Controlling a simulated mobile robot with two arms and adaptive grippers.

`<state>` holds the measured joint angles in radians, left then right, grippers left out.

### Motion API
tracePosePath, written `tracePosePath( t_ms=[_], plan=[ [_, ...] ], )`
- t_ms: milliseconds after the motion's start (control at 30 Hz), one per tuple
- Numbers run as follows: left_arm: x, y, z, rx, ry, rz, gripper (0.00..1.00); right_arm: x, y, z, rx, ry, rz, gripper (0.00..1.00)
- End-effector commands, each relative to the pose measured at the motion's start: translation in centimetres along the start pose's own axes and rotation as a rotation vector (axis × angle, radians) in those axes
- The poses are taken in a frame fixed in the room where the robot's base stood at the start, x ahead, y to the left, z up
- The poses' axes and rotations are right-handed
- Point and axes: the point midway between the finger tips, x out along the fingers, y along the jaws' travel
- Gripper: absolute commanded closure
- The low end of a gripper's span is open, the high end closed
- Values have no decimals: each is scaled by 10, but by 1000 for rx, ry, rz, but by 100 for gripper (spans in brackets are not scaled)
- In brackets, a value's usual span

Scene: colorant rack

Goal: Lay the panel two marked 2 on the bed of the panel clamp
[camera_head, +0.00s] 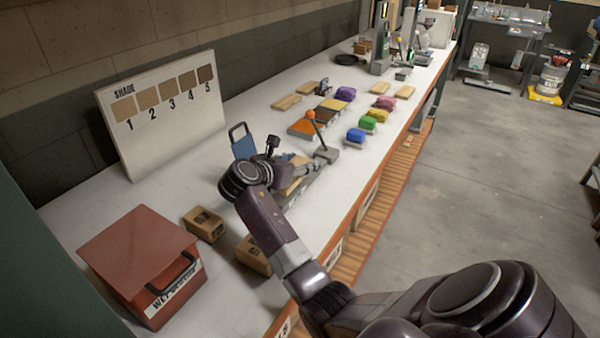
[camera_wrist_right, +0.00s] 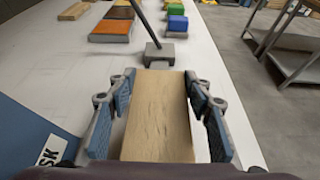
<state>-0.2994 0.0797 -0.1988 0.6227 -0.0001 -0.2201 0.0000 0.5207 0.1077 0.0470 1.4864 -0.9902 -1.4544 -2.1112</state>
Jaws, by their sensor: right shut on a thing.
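My right gripper (camera_wrist_right: 160,92) is shut on a pale wooden panel (camera_wrist_right: 158,122), with one finger along each side of it. No number shows on its visible face, so I cannot read its mark. In the head view the right gripper (camera_head: 299,173) is low over the bench, partly hidden by its own wrist. A grey block with a lever and orange knob (camera_head: 326,154), which looks like part of the panel clamp, stands just beyond the panel's far end; it also shows in the wrist view (camera_wrist_right: 159,54). I cannot tell whether the panel touches a bed. My left gripper is out of view.
A blue handled object (camera_head: 243,142) stands left of the gripper. Small cardboard boxes (camera_head: 203,224) and a red bin (camera_head: 140,262) are nearer. Coloured blocks (camera_head: 356,135) and wooden pieces (camera_head: 286,102) lie farther along the bench. A shade board (camera_head: 165,122) stands at the wall.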

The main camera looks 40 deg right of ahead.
Motion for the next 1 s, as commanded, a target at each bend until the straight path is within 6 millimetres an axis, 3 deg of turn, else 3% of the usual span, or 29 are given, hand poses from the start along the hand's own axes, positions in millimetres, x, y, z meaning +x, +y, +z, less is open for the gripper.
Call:
tracePosePath(
  t_ms=[233, 567, 600, 700, 1000],
  plan=[
    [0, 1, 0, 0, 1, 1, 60, 14, 0, -32, -2, 0, -1, 80],
    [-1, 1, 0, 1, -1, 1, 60, 14, 0, -35, -2, 0, 0, 80],
    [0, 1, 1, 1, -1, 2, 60, 14, 0, -35, -1, 0, 0, 49],
    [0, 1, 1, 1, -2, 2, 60, 14, 0, -35, -1, 0, 0, 38],
    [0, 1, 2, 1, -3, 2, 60, 14, 0, -34, 0, 0, 0, 36]
  ],
)
